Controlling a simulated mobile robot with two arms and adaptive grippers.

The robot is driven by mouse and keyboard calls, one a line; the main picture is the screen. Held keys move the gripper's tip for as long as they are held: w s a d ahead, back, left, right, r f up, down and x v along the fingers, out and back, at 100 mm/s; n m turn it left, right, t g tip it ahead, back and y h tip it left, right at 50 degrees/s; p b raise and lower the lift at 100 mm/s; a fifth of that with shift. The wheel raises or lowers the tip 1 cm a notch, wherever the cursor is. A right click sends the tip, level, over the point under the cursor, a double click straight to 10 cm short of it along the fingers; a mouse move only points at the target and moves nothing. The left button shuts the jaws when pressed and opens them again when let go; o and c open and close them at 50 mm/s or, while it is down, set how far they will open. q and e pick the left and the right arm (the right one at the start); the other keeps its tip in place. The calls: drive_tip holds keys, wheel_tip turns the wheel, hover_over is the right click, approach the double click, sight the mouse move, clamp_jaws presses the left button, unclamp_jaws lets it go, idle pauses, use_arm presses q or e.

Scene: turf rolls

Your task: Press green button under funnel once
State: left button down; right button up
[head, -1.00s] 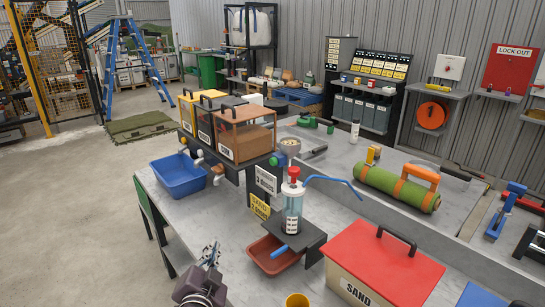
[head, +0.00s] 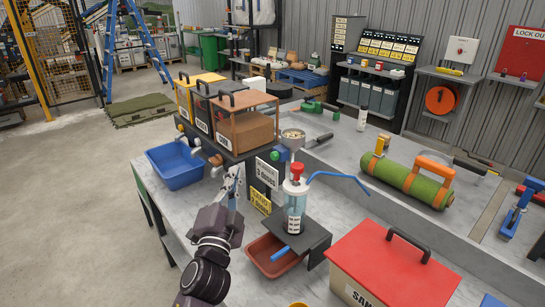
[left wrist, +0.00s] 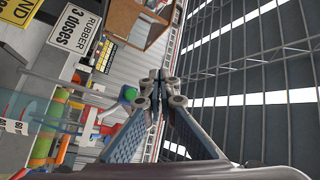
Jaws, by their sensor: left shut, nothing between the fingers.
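A green round shape, probably this button (left wrist: 130,93), also shows in the left wrist view beside the fingers. My left gripper (head: 236,172) is shut and empty, pointing up in front of the dispenser stand. In the head view its tips are left of and a little below the green button, apart from it. In the wrist view the closed fingertips (left wrist: 154,84) appear right of the green shape. My right gripper is not in view.
A "RUBBER 3 doses" sign (head: 267,174) hangs below the button. A blue bin (head: 175,166) stands left of the gripper. A pump bottle (head: 295,205) stands on a black stand (head: 308,238) above a red-brown tray (head: 270,262). A red-lidded sand box (head: 385,265) is at front right.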

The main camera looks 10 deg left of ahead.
sight(275, 156)
use_arm(q)
drive_tip(key=w+d+b, duration=0.3)
drive_tip(key=w+d, duration=0.2)
drive_tip(key=w, duration=0.2)
drive_tip(key=shift+d, duration=0.2)
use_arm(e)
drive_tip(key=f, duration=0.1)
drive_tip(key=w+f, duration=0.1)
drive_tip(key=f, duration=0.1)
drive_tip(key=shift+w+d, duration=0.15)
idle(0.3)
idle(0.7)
use_arm(q)
drive_tip(key=shift+w+d, duration=0.3)
drive_tip(key=shift+w, duration=0.05)
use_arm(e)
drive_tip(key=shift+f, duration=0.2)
